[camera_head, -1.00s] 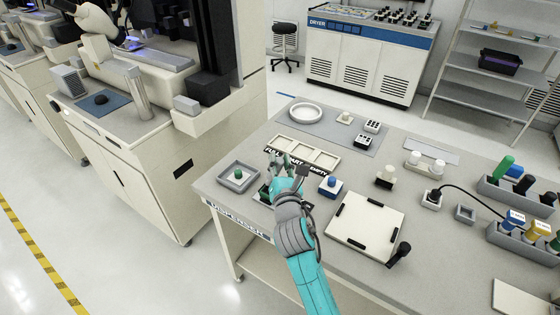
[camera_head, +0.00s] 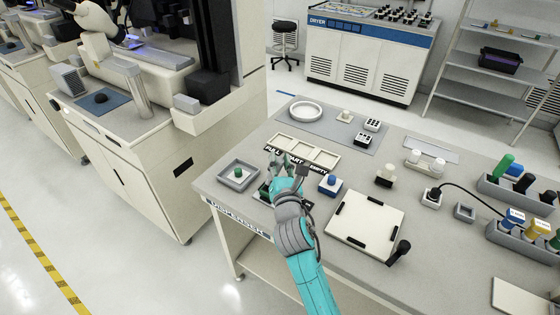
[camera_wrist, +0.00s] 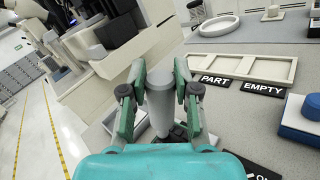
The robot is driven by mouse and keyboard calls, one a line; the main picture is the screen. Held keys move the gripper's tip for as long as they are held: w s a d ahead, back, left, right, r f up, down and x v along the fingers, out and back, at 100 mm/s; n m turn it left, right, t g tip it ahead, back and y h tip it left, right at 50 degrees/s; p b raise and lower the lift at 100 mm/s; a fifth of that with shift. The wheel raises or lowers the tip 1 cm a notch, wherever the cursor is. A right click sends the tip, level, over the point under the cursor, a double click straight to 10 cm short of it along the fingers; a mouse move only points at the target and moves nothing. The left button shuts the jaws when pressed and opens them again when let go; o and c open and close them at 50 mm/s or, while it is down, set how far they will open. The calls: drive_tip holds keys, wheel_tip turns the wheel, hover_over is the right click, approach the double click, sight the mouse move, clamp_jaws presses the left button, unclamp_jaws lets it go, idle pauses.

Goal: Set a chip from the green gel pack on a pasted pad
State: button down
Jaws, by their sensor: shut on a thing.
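My gripper (camera_head: 279,160) is over the near left part of the grey bench. In the wrist view its fingers (camera_wrist: 159,88) are closed around a grey cylindrical tool (camera_wrist: 157,112) with a wider round top. A small green and black item (camera_head: 263,191) lies under my arm, mostly hidden; I cannot tell whether it is the green gel pack. No chip or pasted pad can be made out.
A cream three-bay rack (camera_head: 322,158) with labels, PART and EMPTY among them, lies behind my gripper; it also shows in the wrist view (camera_wrist: 240,66). A blue-topped block (camera_head: 330,184) and a white plate with black clips (camera_head: 360,225) are to the right. A white ring dish (camera_head: 305,112) lies farther back.

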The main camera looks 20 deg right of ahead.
drive_tip(key=shift+f, duration=0.4)
idle(0.7)
drive_tip(key=shift+r, duration=3.6)
